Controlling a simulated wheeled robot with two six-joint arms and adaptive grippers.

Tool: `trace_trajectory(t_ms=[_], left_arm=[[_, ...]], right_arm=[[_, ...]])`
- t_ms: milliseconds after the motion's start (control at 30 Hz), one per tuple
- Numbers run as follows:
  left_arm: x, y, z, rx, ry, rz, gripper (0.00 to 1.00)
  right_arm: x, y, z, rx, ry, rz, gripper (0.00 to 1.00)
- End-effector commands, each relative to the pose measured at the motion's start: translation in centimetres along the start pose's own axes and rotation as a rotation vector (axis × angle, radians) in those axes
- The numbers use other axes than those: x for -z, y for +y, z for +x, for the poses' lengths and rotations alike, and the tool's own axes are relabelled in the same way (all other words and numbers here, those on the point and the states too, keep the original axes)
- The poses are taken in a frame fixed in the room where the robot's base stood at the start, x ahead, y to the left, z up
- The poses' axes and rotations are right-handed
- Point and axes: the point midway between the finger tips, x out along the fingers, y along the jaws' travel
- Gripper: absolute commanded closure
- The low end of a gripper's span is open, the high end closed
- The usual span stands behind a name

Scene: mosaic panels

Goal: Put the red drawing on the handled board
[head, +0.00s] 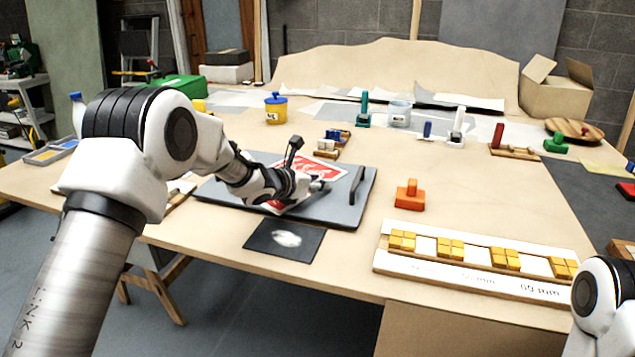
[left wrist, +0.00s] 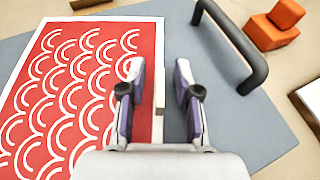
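The red drawing (head: 323,166) is a red sheet with white arcs and a white border. It lies on the grey handled board (head: 340,213), and the left wrist view shows it large on the left (left wrist: 75,90). The board's dark handle (head: 357,185) stands at its right end, clear of the sheet. My left gripper (head: 318,186) is low over the drawing and hides part of it. In the left wrist view its two fingers (left wrist: 160,85) are apart, over the sheet's right border. I cannot tell whether they touch it. My right gripper is out of view.
A dark card (head: 285,240) with a white smudge lies at the front edge, beside the board. An orange block (head: 408,195) stands right of the handle. A long white rack (head: 470,284) with yellow blocks lies front right. Bare table lies behind the orange block.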

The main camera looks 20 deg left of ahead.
Motion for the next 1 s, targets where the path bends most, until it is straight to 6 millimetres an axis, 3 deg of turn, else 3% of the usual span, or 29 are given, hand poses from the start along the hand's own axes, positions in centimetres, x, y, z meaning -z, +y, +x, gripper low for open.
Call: trace_trajectory(t_ms=[267, 367, 700, 833, 1000], left_arm=[[-0.7, 0.0, -0.3, 0.000, 0.000, -0.001, 0.68], [-0.2, 0.1, -1.8, -0.001, -0.001, -0.003, 0.68], [-0.2, 0.1, -10.2, -0.001, -0.003, -0.003, 0.68], [-0.3, 0.0, -11.8, 0.000, -0.001, -0.001, 0.68], [-0.3, 0.0, -12.2, 0.001, 0.000, 0.000, 0.68]], right_arm=[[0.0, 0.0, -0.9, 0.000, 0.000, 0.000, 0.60], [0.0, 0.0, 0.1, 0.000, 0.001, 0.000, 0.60], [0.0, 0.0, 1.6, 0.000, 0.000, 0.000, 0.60], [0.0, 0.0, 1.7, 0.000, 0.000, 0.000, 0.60], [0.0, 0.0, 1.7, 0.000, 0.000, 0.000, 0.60]])
